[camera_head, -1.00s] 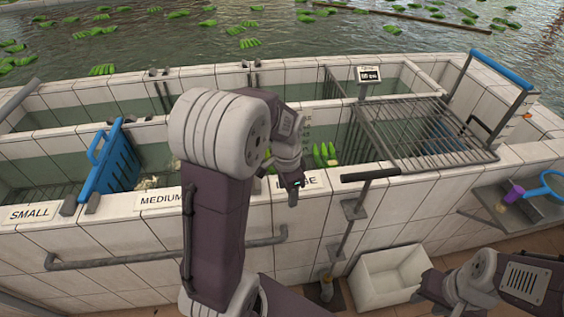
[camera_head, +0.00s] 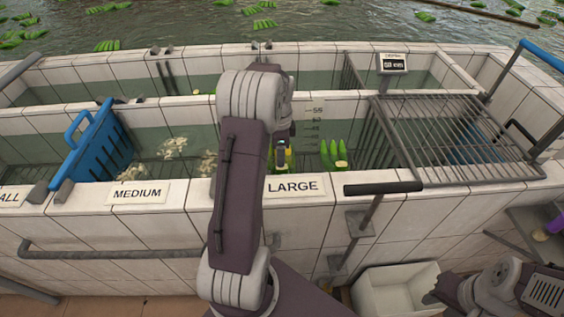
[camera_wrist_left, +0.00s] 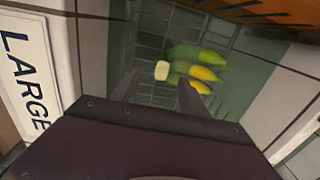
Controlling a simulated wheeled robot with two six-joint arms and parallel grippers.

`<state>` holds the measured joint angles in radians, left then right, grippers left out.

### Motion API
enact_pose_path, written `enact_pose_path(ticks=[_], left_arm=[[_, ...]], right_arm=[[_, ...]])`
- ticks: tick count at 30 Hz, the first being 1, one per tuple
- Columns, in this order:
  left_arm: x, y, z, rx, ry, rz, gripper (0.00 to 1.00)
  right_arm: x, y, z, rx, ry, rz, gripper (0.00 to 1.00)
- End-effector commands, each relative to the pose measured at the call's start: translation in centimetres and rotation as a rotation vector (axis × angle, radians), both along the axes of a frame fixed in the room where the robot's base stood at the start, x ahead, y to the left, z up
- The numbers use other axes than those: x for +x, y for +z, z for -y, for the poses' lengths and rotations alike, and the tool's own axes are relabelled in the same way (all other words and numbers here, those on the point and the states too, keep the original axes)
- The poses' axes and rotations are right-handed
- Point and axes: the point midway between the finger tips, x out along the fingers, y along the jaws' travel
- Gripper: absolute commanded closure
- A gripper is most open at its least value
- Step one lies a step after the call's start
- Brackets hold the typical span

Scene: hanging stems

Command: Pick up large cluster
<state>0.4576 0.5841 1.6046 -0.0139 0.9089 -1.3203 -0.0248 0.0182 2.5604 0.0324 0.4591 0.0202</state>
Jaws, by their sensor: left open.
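In the left wrist view a banana cluster (camera_wrist_left: 195,70), green with yellow tips and a pale cut crown, lies in the water of the tank bay beside the LARGE label (camera_wrist_left: 25,75). My left gripper (camera_wrist_left: 160,92) is open, its two fingers pointing at the cluster, with the crown between them in the picture; contact cannot be told. In the head view a green cluster (camera_head: 335,156) stands in the LARGE bay, right of my left gripper (camera_head: 281,152), which partly hides more green and yellow fruit. My right gripper (camera_head: 436,292) is at the lower right; its jaws are unclear.
A blue slotted divider (camera_head: 95,150) stands at the left of the MEDIUM bay. A metal rack (camera_head: 450,135) covers the right of the tank. A small display (camera_head: 393,64) stands behind it. A white bin (camera_head: 395,290) is on the floor in front.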

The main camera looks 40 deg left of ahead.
Motion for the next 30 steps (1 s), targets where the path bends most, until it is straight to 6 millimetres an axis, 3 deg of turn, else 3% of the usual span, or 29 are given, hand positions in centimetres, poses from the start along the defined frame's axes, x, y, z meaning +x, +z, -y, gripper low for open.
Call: enact_pose_path(ticks=[3, 8, 15, 23, 29, 30], left_arm=[[0.1, -2.0, 0.0, -0.001, 0.0, -0.003, 0.48], [0.3, -3.0, 0.1, -0.001, 0.0, -0.003, 0.48], [0.9, -6.9, 0.4, -0.001, 0.0, -0.002, 0.48], [1.0, -7.3, 0.4, 0.0, 0.0, 0.0, 0.48], [1.0, -7.3, 0.4, 0.0, 0.0, 0.0, 1.0], [1.0, -7.3, 0.4, 0.0, 0.0, 0.0, 1.0]], right_arm=[[0.0, -0.3, 0.0, 0.0, 0.0, 0.0, 0.64], [0.0, -0.4, 0.0, 0.0, 0.0, 0.0, 0.64], [0.0, -0.8, 0.0, 0.0, 0.0, 0.0, 0.64], [0.0, -0.7, 0.0, 0.0, 0.0, 0.0, 0.64], [0.0, -0.7, 0.0, 0.0, 0.0, 0.0, 0.64], [0.0, -0.7, 0.0, 0.0, 0.0, 0.0, 0.64]])
